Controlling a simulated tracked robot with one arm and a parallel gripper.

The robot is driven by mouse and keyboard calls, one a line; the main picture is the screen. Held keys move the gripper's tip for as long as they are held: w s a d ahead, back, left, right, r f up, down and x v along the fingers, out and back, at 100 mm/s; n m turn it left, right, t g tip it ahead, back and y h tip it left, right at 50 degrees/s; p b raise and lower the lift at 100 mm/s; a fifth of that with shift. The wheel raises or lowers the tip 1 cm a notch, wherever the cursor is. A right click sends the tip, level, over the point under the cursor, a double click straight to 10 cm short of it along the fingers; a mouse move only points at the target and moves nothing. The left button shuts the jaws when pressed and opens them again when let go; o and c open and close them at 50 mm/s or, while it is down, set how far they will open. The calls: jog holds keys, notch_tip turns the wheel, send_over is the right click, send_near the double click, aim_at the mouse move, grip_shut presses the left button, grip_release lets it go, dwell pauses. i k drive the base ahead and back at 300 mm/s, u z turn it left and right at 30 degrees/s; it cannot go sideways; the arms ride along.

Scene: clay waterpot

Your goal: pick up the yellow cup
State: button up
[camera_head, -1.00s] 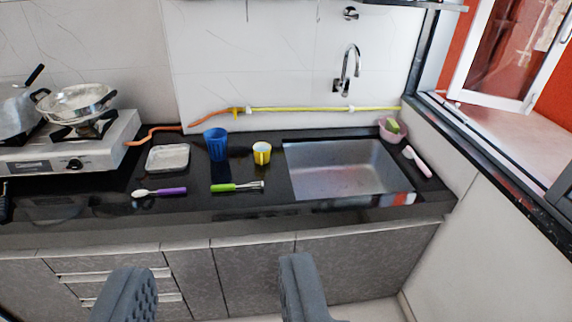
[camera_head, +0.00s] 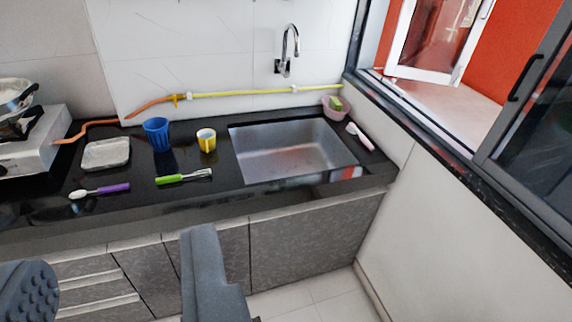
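The small yellow cup (camera_head: 206,141) stands upright on the black counter, just left of the sink. Its inside looks white, with a pale patch on its side. My gripper (camera_head: 118,288) shows at the bottom left as two grey fingers set wide apart. It is open and empty, in front of the cabinets, well short of the cup and below and left of it in the picture. Nothing hides the cup.
A blue tumbler (camera_head: 156,134) stands left of the cup. A green-handled utensil (camera_head: 184,176) lies in front of it. A purple-handled spoon (camera_head: 100,191) and a silver tray (camera_head: 106,154) lie further left. The sink (camera_head: 292,151) is right. The counter edge and cabinets (camera_head: 290,237) face me.

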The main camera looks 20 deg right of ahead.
aim_at(207, 143)
jog(key=z, duration=0.15)
jog(key=i, duration=2.6)
jog(key=u, duration=0.15)
